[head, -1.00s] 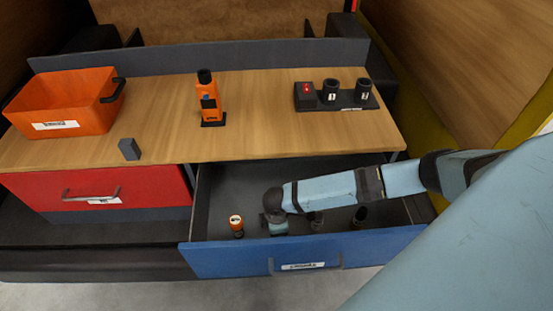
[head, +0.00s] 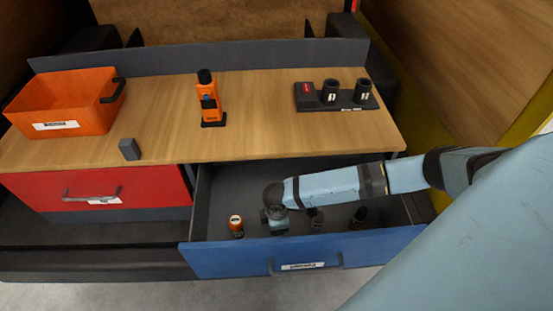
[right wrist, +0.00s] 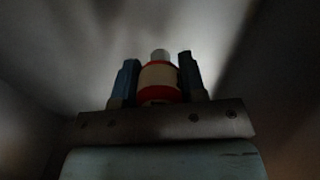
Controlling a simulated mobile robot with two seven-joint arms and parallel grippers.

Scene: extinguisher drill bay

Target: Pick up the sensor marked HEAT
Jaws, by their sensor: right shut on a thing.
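My right gripper (head: 274,226) reaches down into the open blue drawer (head: 215,258). In the right wrist view my right gripper (right wrist: 158,75) is shut on a sensor (right wrist: 159,78), a cream cylinder with red bands and a pale, clear tip. Its marking cannot be read, so I cannot tell if it says HEAT. In the head view the gripper and wrist hide it. An orange sensor with a dark base (head: 236,226) stands in the drawer just left of the gripper. Two dark pieces, one partly behind my arm (head: 316,220) and one further right (head: 360,217), stand in the drawer. My left gripper is out of view.
The wooden worktop (head: 240,145) above the drawer holds an orange bin (head: 65,103), an orange device (head: 208,98), a small grey block (head: 129,149) and a black holder with two sockets (head: 345,102). A shut red drawer (head: 95,190) is at left.

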